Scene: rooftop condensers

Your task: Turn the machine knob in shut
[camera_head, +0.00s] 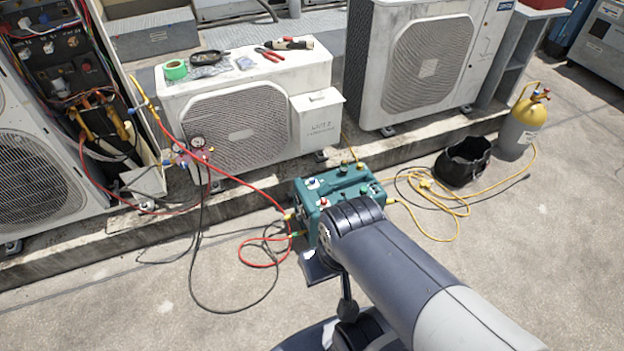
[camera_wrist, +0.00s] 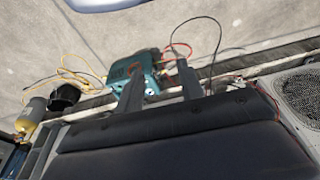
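The teal machine (camera_head: 343,192) stands on the roof floor at the centre of the head view, partly hidden by my arm. Its top carries several small knobs, including a red-topped one (camera_head: 325,203) and a pale one (camera_head: 313,183). I cannot tell which is the knob in the task, or how it is set. The machine also shows in the wrist view (camera_wrist: 121,72), partly behind one finger. My gripper (camera_wrist: 161,68) shows there with its two fingers apart and nothing visible between them. In the head view my arm hides the gripper's fingers.
Red, yellow and black hoses (camera_head: 272,200) lie around the machine. Behind it is a low concrete ledge with condenser units (camera_head: 238,128). A black bag (camera_head: 463,162) and a yellow-topped cylinder (camera_head: 522,122) stand at the right. The floor at front left is clear.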

